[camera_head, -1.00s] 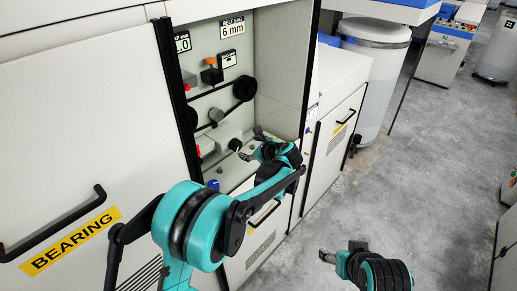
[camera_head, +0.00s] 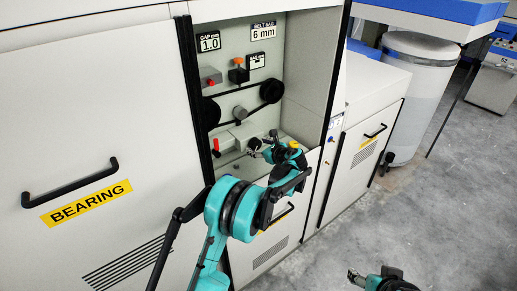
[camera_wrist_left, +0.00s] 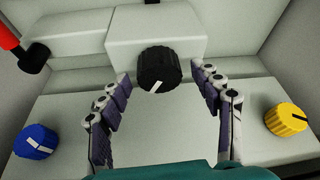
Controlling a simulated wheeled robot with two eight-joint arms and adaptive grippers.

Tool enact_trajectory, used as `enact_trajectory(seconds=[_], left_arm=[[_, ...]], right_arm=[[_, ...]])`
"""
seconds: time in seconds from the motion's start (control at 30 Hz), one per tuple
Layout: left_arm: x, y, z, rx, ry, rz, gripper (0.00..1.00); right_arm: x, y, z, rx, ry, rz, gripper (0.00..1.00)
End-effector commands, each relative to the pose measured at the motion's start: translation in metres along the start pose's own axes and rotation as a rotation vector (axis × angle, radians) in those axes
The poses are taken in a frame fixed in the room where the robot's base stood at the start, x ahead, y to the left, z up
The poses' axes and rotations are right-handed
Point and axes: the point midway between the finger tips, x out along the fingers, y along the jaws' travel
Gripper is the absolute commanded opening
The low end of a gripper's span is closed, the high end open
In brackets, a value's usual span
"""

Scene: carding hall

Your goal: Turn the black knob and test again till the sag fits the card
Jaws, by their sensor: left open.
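The black knob (camera_wrist_left: 158,70) sits on a pale block in the left wrist view, its white mark pointing down and slightly left. My left gripper (camera_wrist_left: 163,88) is open, one finger on each side near the knob; I cannot tell whether they touch it. In the head view my left gripper (camera_head: 262,147) is at the lower shelf of the recess, largely covering the knob. The belt sag card (camera_head: 263,31) reads 6 mm. The small sag display (camera_head: 257,61) is too small to read. The black belt (camera_head: 240,92) runs over two pulleys. My right gripper (camera_head: 356,277) is low, over the floor, its jaws unclear.
A blue knob (camera_wrist_left: 36,141) and a yellow knob (camera_wrist_left: 286,119) flank the gripper in the left wrist view. A red-tipped lever (camera_wrist_left: 10,35) is at upper left. A gap card (camera_head: 209,43) reads 1.0. An orange-topped part (camera_head: 238,72) stands above the belt. Recess walls enclose the shelf.

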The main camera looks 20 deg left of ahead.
Motion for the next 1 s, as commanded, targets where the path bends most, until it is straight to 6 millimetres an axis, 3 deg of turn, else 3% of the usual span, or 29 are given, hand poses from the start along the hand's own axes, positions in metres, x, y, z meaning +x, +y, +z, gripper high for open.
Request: enact_trajectory(seconds=[0.27, 0.47, 1.0], left_arm=[[0.0022, -0.0001, 0.0002, 0.000, 0.001, 0.000, 0.65], [0.0020, -0.0001, 0.0001, -0.001, 0.001, 0.000, 0.14], [0.0021, 0.0013, -0.0006, -0.104, 0.001, -0.043, 0.14]], right_arm=[[0.0002, 0.0000, 0.0001, 0.000, 0.000, 0.000, 0.65], [0.0002, 0.0000, 0.0001, 0.000, 0.000, 0.000, 0.65], [0.0029, 0.0000, 0.0020, 0.000, 0.000, 0.000, 0.65]])
